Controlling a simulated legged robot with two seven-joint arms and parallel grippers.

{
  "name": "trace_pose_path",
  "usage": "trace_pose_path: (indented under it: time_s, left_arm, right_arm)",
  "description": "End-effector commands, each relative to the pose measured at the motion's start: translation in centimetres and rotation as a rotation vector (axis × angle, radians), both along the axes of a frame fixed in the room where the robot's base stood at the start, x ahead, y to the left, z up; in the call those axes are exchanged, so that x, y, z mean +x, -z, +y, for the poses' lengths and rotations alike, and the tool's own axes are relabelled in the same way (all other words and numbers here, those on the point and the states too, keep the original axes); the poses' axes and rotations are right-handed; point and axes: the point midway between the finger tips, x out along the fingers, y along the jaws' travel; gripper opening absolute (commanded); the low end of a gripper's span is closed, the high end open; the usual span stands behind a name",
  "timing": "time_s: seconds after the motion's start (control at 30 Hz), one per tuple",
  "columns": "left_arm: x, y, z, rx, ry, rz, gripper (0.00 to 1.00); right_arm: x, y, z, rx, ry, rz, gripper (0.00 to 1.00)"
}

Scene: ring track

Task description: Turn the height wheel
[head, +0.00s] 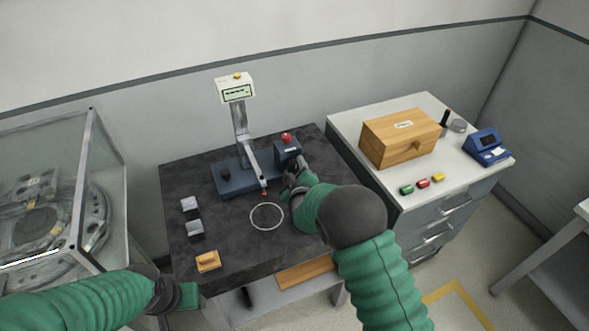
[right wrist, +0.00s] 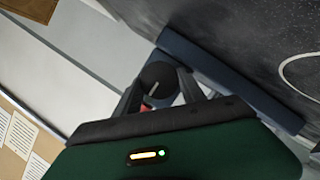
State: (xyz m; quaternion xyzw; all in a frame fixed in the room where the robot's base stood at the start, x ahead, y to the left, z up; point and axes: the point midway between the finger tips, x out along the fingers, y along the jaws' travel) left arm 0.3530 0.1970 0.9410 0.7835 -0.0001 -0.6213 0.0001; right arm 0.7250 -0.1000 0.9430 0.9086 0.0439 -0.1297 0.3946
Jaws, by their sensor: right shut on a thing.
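The height wheel (right wrist: 157,78) shows in the right wrist view as a dark round knob with a pale line across its face. My right gripper (right wrist: 160,90) has a finger on each side of it and is shut on it. In the head view my right gripper (head: 293,178) is at the right front of the blue device base (head: 236,182), by the block with a red button (head: 286,138); the hand largely hides the wheel there. My left gripper (head: 180,296) is low at the left, at the table's front edge; its fingers are not clear.
The dark tabletop (head: 225,243) holds a white ring mark (head: 266,216), grey blocks (head: 192,218) and a wooden block (head: 208,261). A display (head: 236,88) tops the device's column. A white cabinet with a wooden box (head: 400,137) stands right. A glass case (head: 50,200) stands left.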

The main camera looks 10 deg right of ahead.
Motion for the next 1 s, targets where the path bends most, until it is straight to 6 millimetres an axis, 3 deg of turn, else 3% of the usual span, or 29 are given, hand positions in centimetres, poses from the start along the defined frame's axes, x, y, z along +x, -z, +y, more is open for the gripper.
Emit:
trace_pose_path:
  time_s: [0.37,1.0]
  left_arm:
    - [0.0,0.6,0.0,0.000,0.000,0.000,0.50]
    - [0.0,2.7,0.0,0.000,0.000,0.000,0.50]
  right_arm:
    - [-0.1,0.2,0.0,0.125,-0.002,0.038,0.07]
    - [0.0,0.1,-0.5,0.631,0.001,0.175,0.07]
